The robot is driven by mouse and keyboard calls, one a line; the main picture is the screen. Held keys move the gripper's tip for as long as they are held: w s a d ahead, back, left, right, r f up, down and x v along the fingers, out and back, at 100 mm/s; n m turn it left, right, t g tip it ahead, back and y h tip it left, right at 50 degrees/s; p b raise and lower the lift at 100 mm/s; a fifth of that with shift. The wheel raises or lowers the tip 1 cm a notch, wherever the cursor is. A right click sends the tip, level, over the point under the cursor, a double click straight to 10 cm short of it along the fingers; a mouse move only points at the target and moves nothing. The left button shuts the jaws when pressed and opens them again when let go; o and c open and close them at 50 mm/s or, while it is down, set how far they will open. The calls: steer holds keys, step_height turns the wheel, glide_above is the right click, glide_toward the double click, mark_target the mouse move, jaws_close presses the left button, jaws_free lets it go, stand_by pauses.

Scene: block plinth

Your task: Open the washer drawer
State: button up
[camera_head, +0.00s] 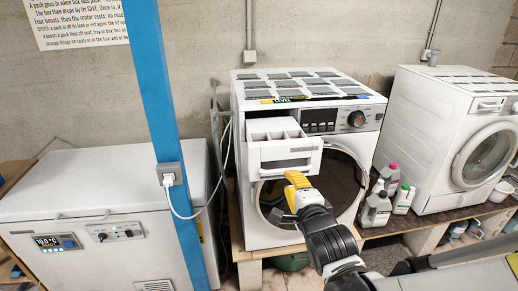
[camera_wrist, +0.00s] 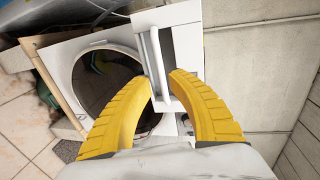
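The washer (camera_head: 262,205) is the white front-loader in the middle of the head view, with a dark round door. Its drawer (camera_head: 268,126) stands pulled out at the upper left of its front, with its compartments showing from above. The drawer front has a light handle (camera_wrist: 155,62), which runs lengthwise in the wrist view. My gripper (camera_head: 297,182) has yellow fingers and is just below and in front of the drawer front. In the wrist view the fingertips (camera_wrist: 160,80) are apart, one on each side of the handle's lower part. I cannot tell whether they touch it.
A second washer (camera_head: 455,140) stands at the right. Several bottles (camera_head: 377,207) stand between the washers. A blue post (camera_head: 165,110) with a socket and cable rises at the left, before a white chest freezer (camera_head: 100,185).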

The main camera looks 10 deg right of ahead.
steer(key=b+x, duration=0.1)
steer(key=x, duration=0.5)
steer(key=shift+w, duration=0.4)
steer(key=shift+f, duration=0.1)
steer(key=shift+c, duration=0.3)
jaws_close()
